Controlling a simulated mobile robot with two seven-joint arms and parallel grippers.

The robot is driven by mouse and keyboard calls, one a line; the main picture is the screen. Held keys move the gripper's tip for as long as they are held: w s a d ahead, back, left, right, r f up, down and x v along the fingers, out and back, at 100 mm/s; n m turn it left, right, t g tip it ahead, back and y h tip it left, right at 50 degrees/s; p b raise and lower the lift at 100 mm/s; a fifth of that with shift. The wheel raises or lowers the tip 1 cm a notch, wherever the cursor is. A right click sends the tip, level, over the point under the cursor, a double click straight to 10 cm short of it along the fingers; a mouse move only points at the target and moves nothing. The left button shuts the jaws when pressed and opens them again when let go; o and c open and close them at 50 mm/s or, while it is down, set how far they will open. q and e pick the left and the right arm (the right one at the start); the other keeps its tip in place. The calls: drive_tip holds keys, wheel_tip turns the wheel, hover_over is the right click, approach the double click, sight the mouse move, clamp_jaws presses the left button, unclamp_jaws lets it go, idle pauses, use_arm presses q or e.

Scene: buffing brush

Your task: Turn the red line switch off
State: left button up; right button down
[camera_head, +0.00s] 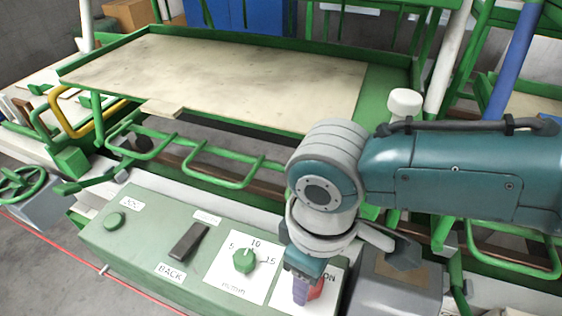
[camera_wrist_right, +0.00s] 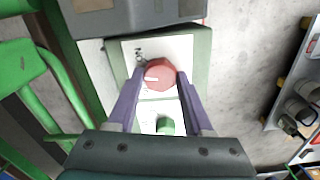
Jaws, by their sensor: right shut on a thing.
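The red line switch (camera_wrist_right: 160,72) is a round red knob with a white mark, on a white label plate at the end of the green control box. In the right wrist view its white mark points left, and a partly hidden label (camera_wrist_right: 139,54) is at the plate's upper left. In the head view only a bit of the red knob (camera_head: 316,289) shows beside my fingers, near the letters "ON". My right gripper (camera_wrist_right: 158,76) is shut on the red knob, one purple finger on each side. It also shows from above in the head view (camera_head: 304,288). My left gripper is in neither view.
The green control box (camera_head: 140,235) also carries a green dial knob (camera_head: 244,260), a dark rocker switch (camera_head: 188,242) and a green button (camera_head: 115,220). A grey box (camera_head: 400,285) stands close to the right of the switch. A green-framed table (camera_head: 230,80) lies behind.

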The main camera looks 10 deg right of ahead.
drive_tip(key=n, duration=0.6)
drive_tip(key=shift+a+n, duration=0.1)
drive_tip(key=shift+n, duration=2.4)
drive_tip(key=shift+r, duration=0.1)
drive_tip(key=shift+c, duration=1.5)
unclamp_jaws()
wheel_tip(320, 180, up, 10)
drive_tip(key=p, duration=0.3)
